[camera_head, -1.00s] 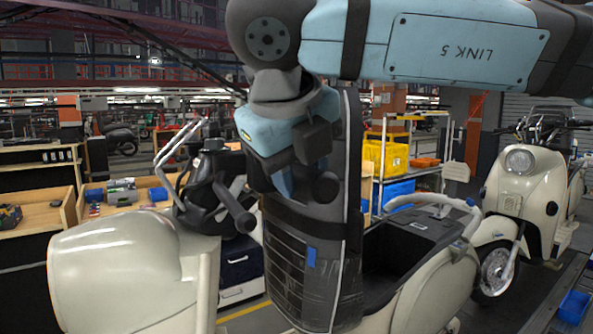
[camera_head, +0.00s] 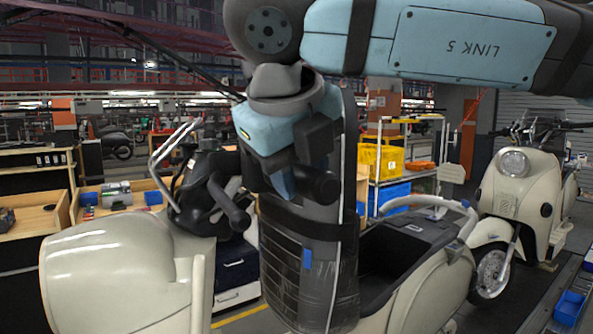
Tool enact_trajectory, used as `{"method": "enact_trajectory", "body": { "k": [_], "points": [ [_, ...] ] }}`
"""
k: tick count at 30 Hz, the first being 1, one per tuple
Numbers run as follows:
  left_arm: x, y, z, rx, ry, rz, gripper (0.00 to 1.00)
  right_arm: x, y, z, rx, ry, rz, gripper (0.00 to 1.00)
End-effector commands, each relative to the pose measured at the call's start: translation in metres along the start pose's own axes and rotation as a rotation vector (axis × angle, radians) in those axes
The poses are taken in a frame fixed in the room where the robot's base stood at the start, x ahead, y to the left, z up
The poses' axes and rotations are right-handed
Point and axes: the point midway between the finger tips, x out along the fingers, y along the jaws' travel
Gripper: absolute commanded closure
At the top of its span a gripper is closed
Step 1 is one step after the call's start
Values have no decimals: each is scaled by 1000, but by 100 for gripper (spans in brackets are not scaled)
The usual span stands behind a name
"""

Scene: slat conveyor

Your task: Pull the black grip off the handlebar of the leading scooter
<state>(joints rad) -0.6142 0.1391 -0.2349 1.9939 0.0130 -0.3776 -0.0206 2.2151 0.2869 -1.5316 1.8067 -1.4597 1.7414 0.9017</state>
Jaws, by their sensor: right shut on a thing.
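The leading scooter (camera_head: 112,265) is cream and stands at the left, facing left. Its dark handlebar assembly (camera_head: 205,195) has a black bar end (camera_head: 236,212) pointing toward me. My right gripper (camera_head: 293,178) hangs from the blue wrist, just right of the handlebar. It is shut, with a dark round-ended cylinder (camera_head: 323,187) at its jaws that looks like the black grip. The wrist hides the fingertips and part of the handlebar, so I cannot tell whether the grip still touches the bar. My left gripper is not in view.
A second cream scooter (camera_head: 515,200) stands at the right. A rack with yellow bins (camera_head: 380,160) and a wooden bench (camera_head: 70,205) stand behind.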

Motion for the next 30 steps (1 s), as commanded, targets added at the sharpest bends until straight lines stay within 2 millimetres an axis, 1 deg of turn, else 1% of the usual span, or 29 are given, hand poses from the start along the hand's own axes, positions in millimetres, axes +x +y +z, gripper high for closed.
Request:
{"method": "enact_trajectory", "body": {
  "k": [23,30],
  "points": [
    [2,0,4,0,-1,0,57,-2,0,-5,0,-1,0,87],
    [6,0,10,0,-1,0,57,-6,0,-15,2,-2,0,87]
  ]
}}
